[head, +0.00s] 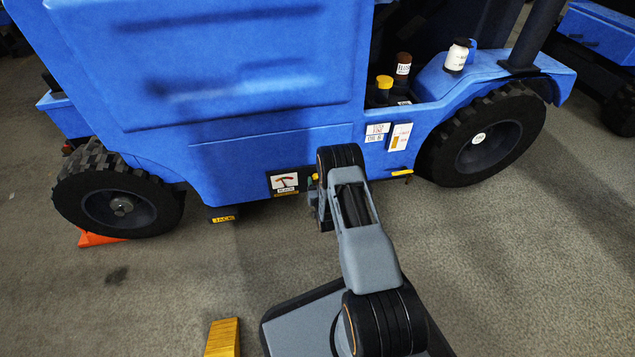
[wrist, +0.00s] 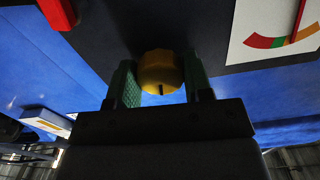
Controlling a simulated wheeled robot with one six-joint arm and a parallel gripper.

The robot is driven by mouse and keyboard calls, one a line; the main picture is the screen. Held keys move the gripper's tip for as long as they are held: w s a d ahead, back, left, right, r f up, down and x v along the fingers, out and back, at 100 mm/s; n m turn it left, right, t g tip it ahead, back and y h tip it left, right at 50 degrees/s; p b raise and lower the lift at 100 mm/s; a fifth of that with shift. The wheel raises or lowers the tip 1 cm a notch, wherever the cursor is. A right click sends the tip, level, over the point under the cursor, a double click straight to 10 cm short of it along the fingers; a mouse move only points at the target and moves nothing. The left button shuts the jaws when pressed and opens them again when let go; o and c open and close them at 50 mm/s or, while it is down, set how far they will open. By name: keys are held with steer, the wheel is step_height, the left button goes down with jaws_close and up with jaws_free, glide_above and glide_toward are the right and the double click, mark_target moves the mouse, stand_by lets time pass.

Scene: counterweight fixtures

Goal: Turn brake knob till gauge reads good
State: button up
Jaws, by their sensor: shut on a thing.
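The brake knob is a round yellow knob (wrist: 160,72) with a dark mark on its face, in the middle of the wrist view. My gripper (wrist: 162,88) has its green-padded fingers on either side of it, shut on it. The gauge (wrist: 275,30) at the upper right of the wrist view has red, green and orange bands. Its thin red needle lies near the border of green and orange. In the head view the gauge (head: 285,182) is a small white dial low on the blue truck. My gripper (head: 316,189) is just right of it, and my arm mostly hides the knob.
The blue truck body (head: 250,150) fills the upper head view. A yellow JACK label (head: 223,219) hangs below its edge. An orange chock (head: 100,239) sits under the left wheel. A yellow block (head: 222,338) is on the floor in front. Bottles (head: 457,57) stand on the truck.

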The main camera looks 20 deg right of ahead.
steer(key=shift+m, duration=2.8)
steer(key=o, duration=0.9)
steer(key=s+a+p, duration=0.1)
steer(key=s, duration=0.3)
steer(key=s+a+p, duration=0.1)
steer(key=s+p, duration=0.1)
steer(key=s, duration=0.3)
steer(key=s+p, duration=0.2)
steer(key=s, duration=0.2)
steer(key=shift+s+a, duration=0.3)
steer(key=shift+a, duration=0.1)
